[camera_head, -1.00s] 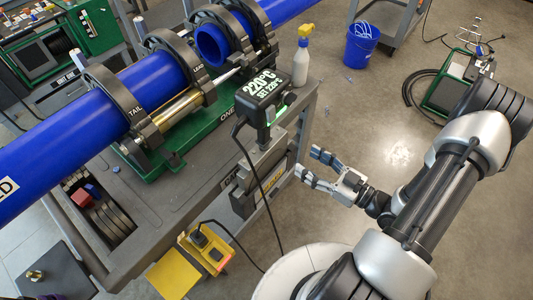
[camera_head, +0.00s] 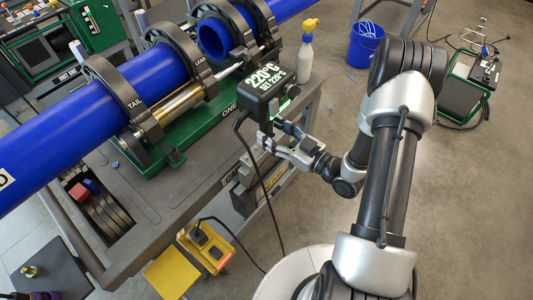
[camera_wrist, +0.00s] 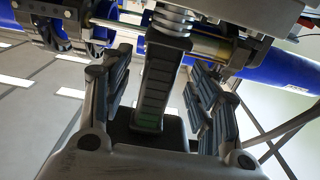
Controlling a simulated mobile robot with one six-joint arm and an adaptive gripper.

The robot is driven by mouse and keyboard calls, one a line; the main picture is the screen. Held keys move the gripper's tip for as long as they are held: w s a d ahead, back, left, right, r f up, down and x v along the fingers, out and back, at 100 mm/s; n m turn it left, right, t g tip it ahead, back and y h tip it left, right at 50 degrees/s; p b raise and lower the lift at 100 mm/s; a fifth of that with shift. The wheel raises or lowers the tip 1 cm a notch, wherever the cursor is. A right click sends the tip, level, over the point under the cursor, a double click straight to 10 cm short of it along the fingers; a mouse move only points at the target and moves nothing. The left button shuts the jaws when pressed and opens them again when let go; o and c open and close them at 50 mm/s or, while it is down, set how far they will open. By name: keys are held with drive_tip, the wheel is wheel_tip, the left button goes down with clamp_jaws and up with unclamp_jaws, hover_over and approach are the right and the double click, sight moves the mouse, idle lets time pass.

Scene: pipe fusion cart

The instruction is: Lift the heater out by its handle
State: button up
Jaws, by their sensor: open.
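The heater (camera_head: 262,87) is a black box reading 220°C, with a green glow on its side. It stands upright in a grey holder at the cart's right edge. Its black ribbed handle (camera_wrist: 160,85) runs through the middle of the wrist view. My gripper (camera_head: 280,135) is open beside the heater, just below its box. In the wrist view, my gripper's fingers (camera_wrist: 161,68) stand on either side of the handle, with visible gaps. In the head view, the gripper hides much of the handle. The heater's lower part is hidden in the holder.
A black cable (camera_head: 256,185) hangs from the heater past the cart's side. A spray bottle (camera_head: 306,55) stands close behind the heater. Blue pipes (camera_head: 150,75) lie clamped on the green machine to the left. A yellow box (camera_head: 208,247) sits low in front.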

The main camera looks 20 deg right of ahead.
drive_tip(key=shift+x, duration=1.45)
drive_tip(key=shift+c, duration=0.4)
clamp_jaws()
drive_tip(key=shift+w+r, duration=0.2)
drive_tip(key=shift+r, duration=0.15)
